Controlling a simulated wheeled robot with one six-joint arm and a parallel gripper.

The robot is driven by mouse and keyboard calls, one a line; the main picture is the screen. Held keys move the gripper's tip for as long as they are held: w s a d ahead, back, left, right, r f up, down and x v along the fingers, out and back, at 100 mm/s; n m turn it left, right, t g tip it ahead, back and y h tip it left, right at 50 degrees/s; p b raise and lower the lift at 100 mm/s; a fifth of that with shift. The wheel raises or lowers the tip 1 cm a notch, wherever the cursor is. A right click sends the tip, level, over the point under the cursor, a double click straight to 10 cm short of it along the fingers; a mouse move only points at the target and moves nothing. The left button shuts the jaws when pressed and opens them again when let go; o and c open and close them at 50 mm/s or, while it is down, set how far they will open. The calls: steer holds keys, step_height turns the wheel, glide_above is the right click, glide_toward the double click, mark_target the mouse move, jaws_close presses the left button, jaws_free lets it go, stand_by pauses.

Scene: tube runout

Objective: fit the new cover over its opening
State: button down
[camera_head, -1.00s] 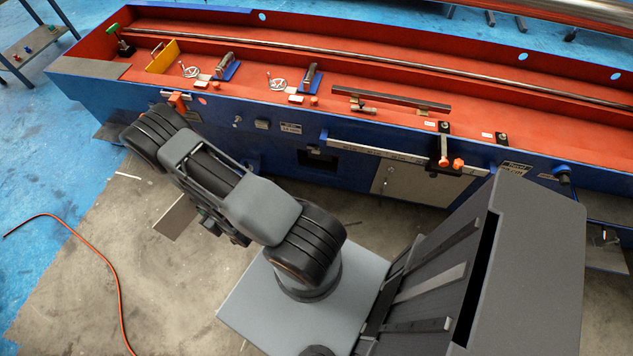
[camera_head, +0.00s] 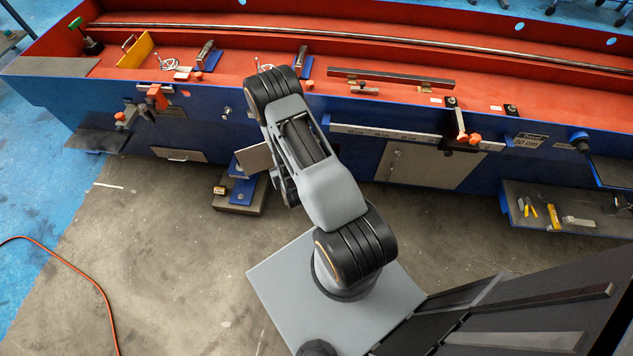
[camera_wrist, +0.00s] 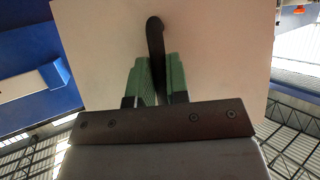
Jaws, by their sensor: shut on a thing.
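The cover is a flat beige panel with a dark curved handle. It fills much of the wrist view (camera_wrist: 100,40); in the head view only a part of it (camera_head: 254,158) shows left of my arm. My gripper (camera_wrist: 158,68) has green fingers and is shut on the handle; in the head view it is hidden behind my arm. The panel is held in front of the blue machine's front wall. The opening cannot be made out now; my arm covers the stretch of front wall left of the grey door (camera_head: 430,165).
The long blue machine (camera_head: 60,100) has a red trough on top. Orange knobs (camera_head: 475,138) and an orange clamp (camera_head: 156,96) stick out from its front. A low block with blue parts (camera_head: 240,192) stands on the floor below the panel. A shelf with tools (camera_head: 570,205) is at right.

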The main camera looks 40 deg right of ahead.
steer(key=w+d+f+m+g+h+b, duration=0.2)
steer(key=d+f+b, duration=0.6)
steer(key=f, duration=0.5)
steer(key=w+d+f+m+g+h+b, duration=0.2)
steer(key=d+f+m+b, duration=0.2)
steer(key=d+f+b, duration=0.4)
step_height(320, 180, down, 6)
steer(key=b, duration=0.4)
steer(key=shift+w+d+f+g+h, duration=0.2)
steer(key=shift+g+h, duration=0.2)
steer(key=shift+a, duration=0.1)
steer(key=shift+w+d+r+b, duration=0.1)
steer(key=shift+w+d+b, duration=1.6)
steer(key=shift+w+d, duration=0.2)
steer(key=shift+w+d+b, duration=0.75)
steer(key=shift+w+d, duration=0.05)
steer(key=shift+w, duration=0.05)
steer(key=c, duration=1)
jaws_free()
steer(key=shift+c, duration=0.2)
steer(key=shift+s, duration=0.1)
